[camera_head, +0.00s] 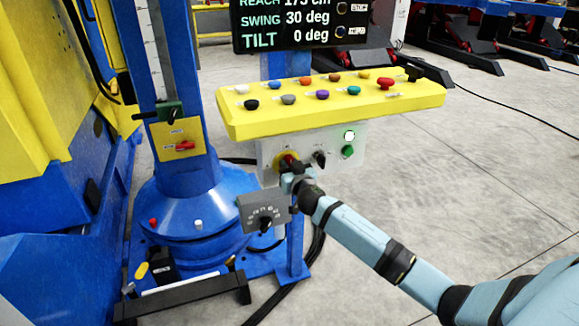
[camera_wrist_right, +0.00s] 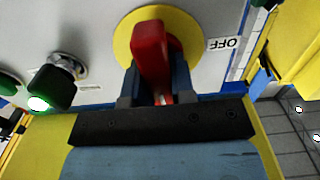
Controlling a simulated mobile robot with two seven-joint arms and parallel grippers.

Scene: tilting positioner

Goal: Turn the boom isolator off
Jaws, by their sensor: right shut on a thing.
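A red rotary handle (camera_wrist_right: 152,50) on a round yellow plate (camera_wrist_right: 190,35) sits on a pale panel (camera_head: 330,148) below the yellow button console. An OFF label (camera_wrist_right: 225,43) is beside the plate in the right wrist view. My right gripper (camera_wrist_right: 155,88) is shut on the red handle, one finger on each side. In the head view my right gripper (camera_head: 291,168) hides most of the handle. Another red handle (camera_head: 184,146) on a yellow plate is on the blue column; its labels are too small to read. My left gripper is out of view.
The yellow console (camera_head: 400,97) carries several coloured knobs and a red button (camera_head: 385,83). A black selector (camera_head: 320,158) and green button (camera_head: 347,151) are right of my gripper. A grey dial box (camera_head: 264,211) hangs below. The display (camera_head: 300,25) reads tilt 0 deg.

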